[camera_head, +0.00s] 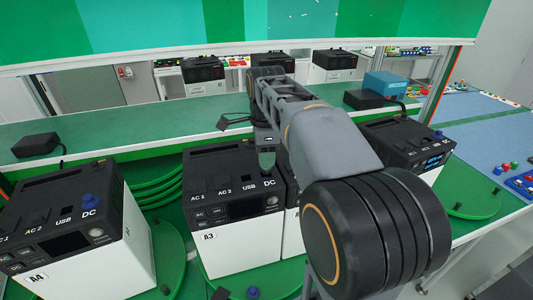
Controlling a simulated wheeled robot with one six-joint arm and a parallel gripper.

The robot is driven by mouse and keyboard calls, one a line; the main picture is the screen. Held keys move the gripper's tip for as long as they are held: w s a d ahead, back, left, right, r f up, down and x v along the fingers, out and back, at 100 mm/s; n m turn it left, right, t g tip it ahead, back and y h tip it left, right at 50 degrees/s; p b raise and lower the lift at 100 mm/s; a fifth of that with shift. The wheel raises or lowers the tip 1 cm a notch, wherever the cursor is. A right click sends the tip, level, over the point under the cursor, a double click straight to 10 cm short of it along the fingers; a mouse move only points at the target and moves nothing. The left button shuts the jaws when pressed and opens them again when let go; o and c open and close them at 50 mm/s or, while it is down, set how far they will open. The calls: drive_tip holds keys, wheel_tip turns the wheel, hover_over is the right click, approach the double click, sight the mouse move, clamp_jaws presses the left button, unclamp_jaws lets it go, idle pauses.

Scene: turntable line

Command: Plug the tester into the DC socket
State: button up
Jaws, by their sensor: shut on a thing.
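My gripper (265,148) points down over the back right of the top of power station A3 (225,170). It is small and dark here, and its fingers are hard to make out. It is shut on a grey-green piece, which I take to be the tester (266,160). This piece is just above or at the DC socket, behind the "DC" label. The socket itself is hidden, so I cannot tell whether the tester is in it. A3 stands upright on a green turntable, and its small screen looks dark.
Station A4 (75,235) stands at left with a blue plug (88,201) at its DC socket. Another station (405,140) with a lit screen stands at right. My arm hides much of the station beside A3. A green shelf (110,128) runs behind, bearing black adapters (36,144).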

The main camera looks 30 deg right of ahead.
drive_tip(key=shift+f+b, duration=0.8)
drive_tip(key=shift+f, duration=0.4)
drive_tip(key=o, duration=1.1)
drive_tip(key=shift+c, duration=0.2)
drive_tip(key=shift+r, duration=0.1)
